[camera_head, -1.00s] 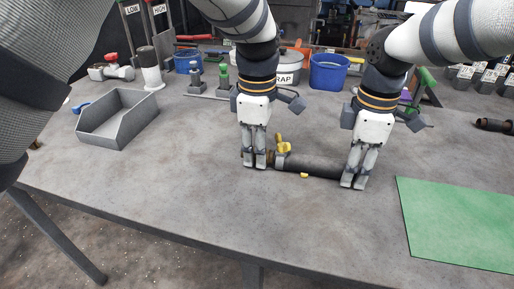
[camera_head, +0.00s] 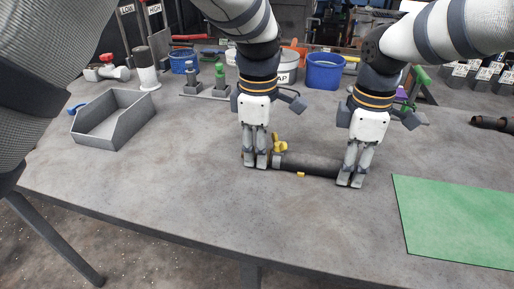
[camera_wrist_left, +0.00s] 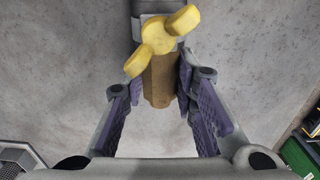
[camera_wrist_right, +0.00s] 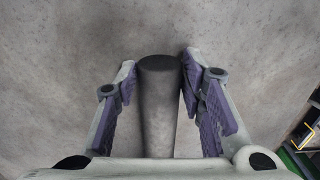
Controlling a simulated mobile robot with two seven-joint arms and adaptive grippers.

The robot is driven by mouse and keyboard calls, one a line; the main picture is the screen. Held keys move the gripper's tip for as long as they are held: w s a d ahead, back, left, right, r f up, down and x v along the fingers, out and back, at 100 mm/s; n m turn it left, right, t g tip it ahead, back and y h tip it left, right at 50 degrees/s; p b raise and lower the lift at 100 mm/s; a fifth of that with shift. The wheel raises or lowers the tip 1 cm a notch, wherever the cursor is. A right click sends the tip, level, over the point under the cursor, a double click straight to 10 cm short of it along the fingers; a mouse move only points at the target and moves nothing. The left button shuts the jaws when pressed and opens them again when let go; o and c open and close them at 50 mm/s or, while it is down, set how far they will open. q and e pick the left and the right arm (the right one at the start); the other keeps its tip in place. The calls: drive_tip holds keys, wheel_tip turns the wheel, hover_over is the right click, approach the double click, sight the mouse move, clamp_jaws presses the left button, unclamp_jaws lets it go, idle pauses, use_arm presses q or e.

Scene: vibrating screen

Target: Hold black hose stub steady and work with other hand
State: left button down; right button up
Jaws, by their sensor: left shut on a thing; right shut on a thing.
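The black hose stub (camera_head: 312,164) lies low over the grey table between my two grippers. My right gripper (camera_head: 350,182) is shut on its right end; in the right wrist view the stub (camera_wrist_right: 158,105) sits between the pads. My left gripper (camera_head: 255,163) is shut on a brass fitting (camera_wrist_left: 160,82) at the left end. A yellow winged piece (camera_head: 280,144) stands beside the left fingers, at the fitting's end in the left wrist view (camera_wrist_left: 165,38). A small yellow spot (camera_head: 301,173) shows on the stub's near side. The fingers partly hide both ends.
A green mat (camera_head: 455,220) lies at the right. A grey open bin (camera_head: 113,118) stands at the left. Blue tubs (camera_head: 324,72), a green-topped fixture (camera_head: 219,80) and a dark pipe piece (camera_head: 490,123) stand further back. The table's front is bare.

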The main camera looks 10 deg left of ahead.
use_arm(q)
drive_tip(key=shift+d, duration=0.15)
drive_tip(key=c, duration=1.2)
unclamp_jaws()
wheel_tip(320, 180, up, 12)
use_arm(e)
drive_tip(key=o, duration=0.6)
